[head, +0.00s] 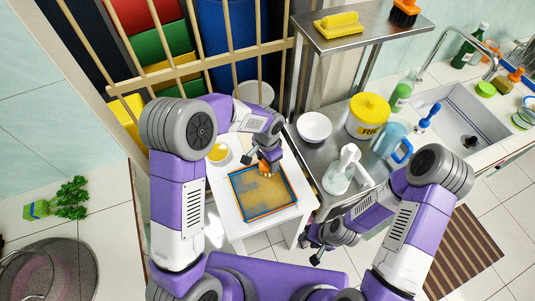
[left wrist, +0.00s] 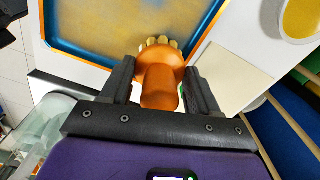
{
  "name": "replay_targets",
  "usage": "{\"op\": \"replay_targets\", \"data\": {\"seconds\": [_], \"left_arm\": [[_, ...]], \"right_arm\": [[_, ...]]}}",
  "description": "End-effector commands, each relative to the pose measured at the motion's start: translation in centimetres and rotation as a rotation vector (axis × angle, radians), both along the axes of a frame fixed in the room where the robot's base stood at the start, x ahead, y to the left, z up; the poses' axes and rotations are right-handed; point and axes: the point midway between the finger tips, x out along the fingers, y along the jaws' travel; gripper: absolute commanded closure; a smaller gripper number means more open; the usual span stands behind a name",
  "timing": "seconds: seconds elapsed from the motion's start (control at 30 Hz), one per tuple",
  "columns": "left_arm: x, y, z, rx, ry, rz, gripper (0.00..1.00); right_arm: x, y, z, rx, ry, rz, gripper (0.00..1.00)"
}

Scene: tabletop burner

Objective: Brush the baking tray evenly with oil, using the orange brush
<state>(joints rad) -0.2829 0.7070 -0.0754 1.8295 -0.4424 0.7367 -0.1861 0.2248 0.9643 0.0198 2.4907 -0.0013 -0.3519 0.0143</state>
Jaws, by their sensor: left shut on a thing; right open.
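The baking tray (head: 250,205) lies on a small white table (head: 229,227). It has a blue and orange rim and a patchy yellow and grey-blue surface. In the left wrist view the tray (left wrist: 100,58) fills the upper left. My left gripper (head: 266,165) is shut on the orange brush (left wrist: 160,85), whose pale bristles point at the tray's edge. I cannot tell whether the bristles touch it. A bowl of yellow oil (head: 218,154) stands at the table's back left; it also shows in the left wrist view (left wrist: 302,16). My right gripper (head: 312,246) is open and empty, right of the table.
A metal counter to the right holds a white bowl (head: 314,127), a yellow canister (head: 369,116), a blue jug (head: 391,144) and a white dispenser (head: 346,172). A shelf (head: 365,27) stands behind. A wooden rail (head: 200,67) runs behind the table.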

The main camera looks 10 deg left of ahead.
Motion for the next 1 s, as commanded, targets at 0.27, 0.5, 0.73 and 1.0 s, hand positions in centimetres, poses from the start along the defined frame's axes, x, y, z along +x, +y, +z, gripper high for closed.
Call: {"op": "replay_targets", "data": {"seconds": [0.27, 0.5, 0.73, 1.0], "left_arm": [[0.0, 0.0, -0.3, 0.000, 0.000, 0.000, 0.98], [0.0, 0.0, -0.6, 0.000, 0.000, 0.000, 0.98], [0.0, 0.0, -0.9, 0.000, 0.000, 0.000, 0.98], [0.0, 0.0, -1.2, 0.000, 0.000, 0.000, 0.98]], "right_arm": [[0.0, 0.0, -0.2, 0.000, 0.000, 0.000, 0.57], [0.0, 0.0, -0.4, 0.000, 0.000, 0.000, 0.57], [0.0, 0.0, -0.7, 0.000, 0.000, 0.000, 0.57], [0.0, 0.0, -0.9, 0.000, 0.000, 0.000, 0.57]]}}
